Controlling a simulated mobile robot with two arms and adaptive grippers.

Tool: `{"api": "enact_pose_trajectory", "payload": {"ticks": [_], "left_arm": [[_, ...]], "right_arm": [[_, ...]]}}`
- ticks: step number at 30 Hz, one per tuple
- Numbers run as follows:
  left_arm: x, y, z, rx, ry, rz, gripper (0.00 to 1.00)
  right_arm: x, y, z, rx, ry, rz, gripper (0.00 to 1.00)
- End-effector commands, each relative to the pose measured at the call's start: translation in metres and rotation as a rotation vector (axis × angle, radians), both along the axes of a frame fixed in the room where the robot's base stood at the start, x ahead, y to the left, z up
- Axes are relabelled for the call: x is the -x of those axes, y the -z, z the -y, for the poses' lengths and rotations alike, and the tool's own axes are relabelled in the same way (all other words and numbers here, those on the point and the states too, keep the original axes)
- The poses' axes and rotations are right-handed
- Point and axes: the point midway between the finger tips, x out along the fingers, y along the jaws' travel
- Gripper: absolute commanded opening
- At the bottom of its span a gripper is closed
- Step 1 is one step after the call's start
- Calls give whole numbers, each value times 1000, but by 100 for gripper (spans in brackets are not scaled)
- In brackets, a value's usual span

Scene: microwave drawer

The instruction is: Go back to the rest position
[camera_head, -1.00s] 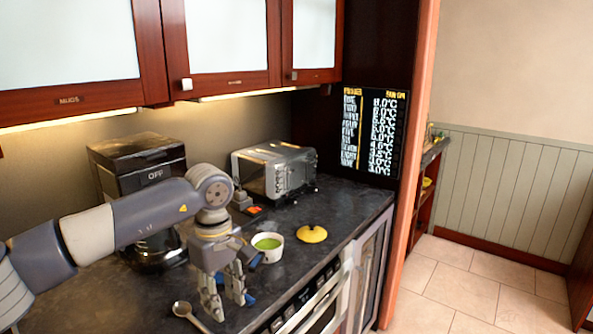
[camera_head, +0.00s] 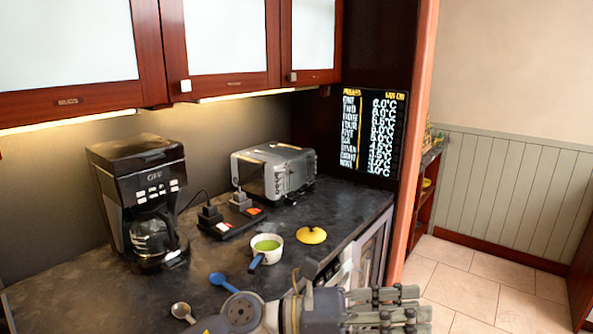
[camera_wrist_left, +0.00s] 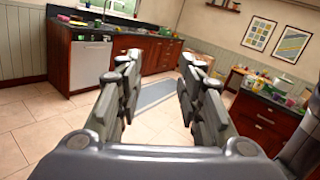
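My left gripper (camera_head: 415,303) shows at the bottom of the head view, in front of the counter edge, with its fingers pointing right. In the left wrist view its two fingers (camera_wrist_left: 160,68) stand apart with nothing between them, so it is open and empty. It faces out into the room, over open floor. The left arm comes in low along the bottom edge, and most of it is out of frame. My right gripper is not in view.
On the counter (camera_head: 120,295) stand a coffee maker (camera_head: 140,190), a toaster oven (camera_head: 275,172), a white pot of green contents (camera_head: 266,250), a yellow lid (camera_head: 312,235), a blue spoon (camera_head: 222,281) and a metal measuring spoon (camera_head: 183,312). Tiled floor (camera_head: 470,275) is clear at right.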

Motion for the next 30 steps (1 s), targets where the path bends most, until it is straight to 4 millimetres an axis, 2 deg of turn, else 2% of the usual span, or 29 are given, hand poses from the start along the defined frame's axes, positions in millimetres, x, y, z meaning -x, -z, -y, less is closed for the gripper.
{"api": "enact_pose_trajectory", "payload": {"ticks": [1,3,5,8,10,13,15,17,18,20,21,24,26,27,30], "left_arm": [[-6,-16,-5,124,-63,-145,35],[-23,-35,-20,286,-155,-347,35],[-41,-43,-41,419,-235,-526,35],[-73,-36,-85,631,-371,-831,35],[-92,-16,-121,773,-470,-1047,35],[-108,32,-175,967,-620,-1353,35],[-108,73,-210,1091,-727,-1552,35],[-100,111,-237,1189,-818,-1709,35],[-92,135,-253,1251,-881,-1807,35],[-74,172,-275,1339,-974,-1948,35],[-59,195,-288,1396,-1040,-2036,35],[-14,247,-315,1526,-1207,-2231,35],[14,271,-327,1591,-1299,-2324,35],[32,284,-333,-1585,1323,2312,35],[73,308,-345,-1486,1300,2158,35]], "right_arm": [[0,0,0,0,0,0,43],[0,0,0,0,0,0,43],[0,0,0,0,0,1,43],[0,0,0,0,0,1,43],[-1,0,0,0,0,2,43],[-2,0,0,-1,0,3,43],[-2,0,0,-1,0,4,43],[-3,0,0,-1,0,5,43],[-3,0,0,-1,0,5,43],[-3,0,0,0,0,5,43],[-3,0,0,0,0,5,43],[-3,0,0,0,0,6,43],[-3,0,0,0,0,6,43],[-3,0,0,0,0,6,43],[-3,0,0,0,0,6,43]]}}
